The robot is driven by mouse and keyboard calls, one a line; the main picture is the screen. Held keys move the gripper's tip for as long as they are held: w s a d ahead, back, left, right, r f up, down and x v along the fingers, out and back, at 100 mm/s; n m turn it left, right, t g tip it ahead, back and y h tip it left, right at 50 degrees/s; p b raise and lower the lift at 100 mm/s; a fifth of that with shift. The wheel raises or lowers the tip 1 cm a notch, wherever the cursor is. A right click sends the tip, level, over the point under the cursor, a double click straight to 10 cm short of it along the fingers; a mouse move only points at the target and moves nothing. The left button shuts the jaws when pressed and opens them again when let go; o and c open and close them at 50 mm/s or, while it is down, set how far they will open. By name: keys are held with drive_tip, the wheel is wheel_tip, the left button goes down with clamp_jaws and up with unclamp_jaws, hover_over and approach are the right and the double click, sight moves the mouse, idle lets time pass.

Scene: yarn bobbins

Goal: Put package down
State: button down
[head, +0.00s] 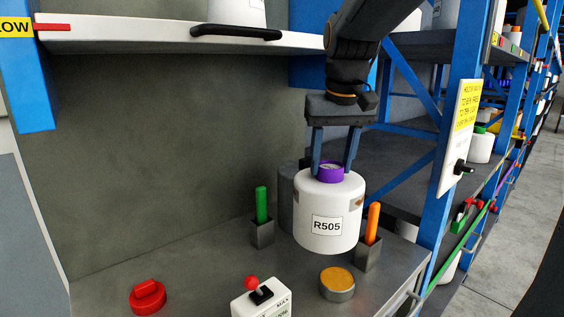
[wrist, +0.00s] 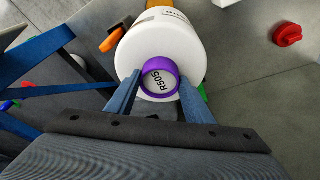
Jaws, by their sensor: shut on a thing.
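The package is a white bobbin (head: 325,212) labelled R505 with a purple core ring on top. It is upright over the grey shelf surface (head: 200,272); I cannot tell whether its base touches the surface. My gripper (head: 335,172) points down from above, with its two blue fingers closed on the purple ring. In the wrist view the bobbin (wrist: 160,48) shows from above, with the fingers (wrist: 157,90) on either side of the purple ring. The bobbin's far side and base are partly hidden.
A green peg (head: 262,204) stands left of the bobbin and an orange peg (head: 372,222) right of it. In front are a round orange-topped tin (head: 337,284), a white box with a red-knobbed lever (head: 262,299) and a red knob (head: 148,297). A blue rack post (head: 452,150) stands at right.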

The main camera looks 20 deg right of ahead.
sight(308, 170)
drive_tip(key=w+a, duration=0.1)
drive_tip(key=w, duration=0.1)
drive_tip(key=w+p, duration=0.1)
drive_tip(key=w, duration=0.1)
drive_tip(key=w+a+p, duration=0.1)
drive_tip(key=w, duration=0.1)
drive_tip(key=shift+w+a+r, duration=0.1)
drive_tip(key=shift+w+a, duration=0.15)
drive_tip(key=shift+a, duration=0.1)
drive_tip(key=shift+f+p, duration=1.75)
drive_tip(key=shift+f, duration=4.4)
drive_tip(key=c, duration=1.3)
unclamp_jaws()
drive_tip(key=shift+f, duration=0.15)
drive_tip(key=o, duration=0.4)
